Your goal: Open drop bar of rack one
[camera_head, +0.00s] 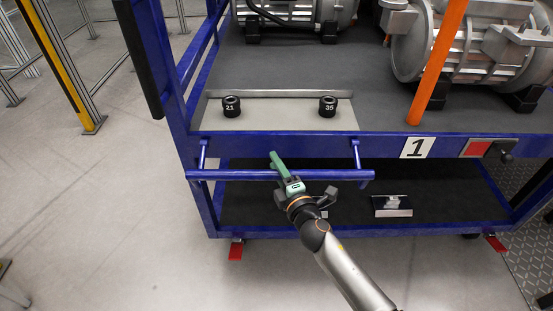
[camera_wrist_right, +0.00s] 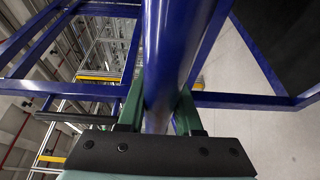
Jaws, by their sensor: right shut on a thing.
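Rack one is a blue frame trolley with a white "1" plate (camera_head: 417,148) on its front beam. A blue horizontal bar (camera_head: 225,175) stands out in front of that beam on two short blue arms. My right gripper (camera_head: 278,162) is at the middle of this bar, its green fingers across it. In the right wrist view the blue bar (camera_wrist_right: 165,50) runs between the green fingers of the gripper (camera_wrist_right: 160,108), which is shut on it. The palm hides part of the bar there. My left gripper is not in view.
A light plate (camera_head: 270,118) on the rack's upper shelf holds two black cylinders marked 21 and 35. Grey motors (camera_head: 470,50) stand behind. An orange post (camera_head: 437,65) rises at the right. A small metal part (camera_head: 392,206) lies on the lower shelf.

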